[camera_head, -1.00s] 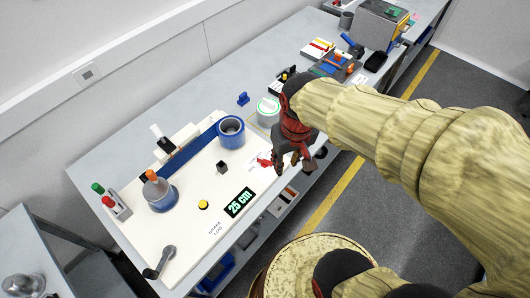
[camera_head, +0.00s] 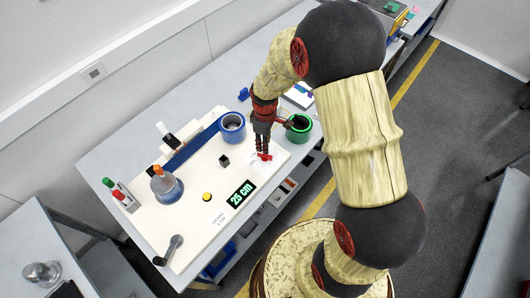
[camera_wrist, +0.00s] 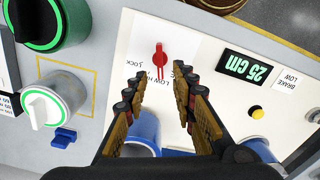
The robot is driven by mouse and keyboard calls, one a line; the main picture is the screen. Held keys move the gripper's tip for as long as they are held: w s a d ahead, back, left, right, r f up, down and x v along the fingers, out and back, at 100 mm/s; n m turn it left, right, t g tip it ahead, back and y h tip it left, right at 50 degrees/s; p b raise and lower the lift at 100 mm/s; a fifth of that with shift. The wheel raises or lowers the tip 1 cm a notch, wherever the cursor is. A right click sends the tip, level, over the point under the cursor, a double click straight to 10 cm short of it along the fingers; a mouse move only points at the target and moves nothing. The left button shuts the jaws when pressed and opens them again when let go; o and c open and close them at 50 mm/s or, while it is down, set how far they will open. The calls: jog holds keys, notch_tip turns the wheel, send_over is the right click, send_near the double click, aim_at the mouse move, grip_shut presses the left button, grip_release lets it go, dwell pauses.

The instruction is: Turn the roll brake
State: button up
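The roll brake shows as a red knob (camera_wrist: 160,62) with a pointer on a white panel (camera_wrist: 205,50). Lettering beside it reads partly as LOCK and LOW. In the head view the red knob (camera_head: 265,157) lies right at my fingertips. My gripper (camera_head: 263,151) points down over it. In the wrist view my gripper (camera_wrist: 159,75) is open, with one finger on each side and the knob in line with the gap. Contact cannot be made out. A display (camera_head: 241,193) reads 25 cm, and a label (camera_wrist: 290,78) reads BRAKE LOW.
A blue-ringed roll (camera_head: 232,126) stands left of my gripper, a green-rimmed cylinder (camera_head: 299,126) to its right. A white-knobbed cylinder (camera_wrist: 52,103) and blue clip (camera_wrist: 63,138) show in the wrist view. A crank (camera_head: 171,249) and yellow button (camera_head: 207,197) are on the panel.

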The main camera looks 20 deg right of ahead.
aim_at(265, 156)
jog(key=shift+f, duration=3.85)
jog(key=c, duration=0.3)
grip_shut()
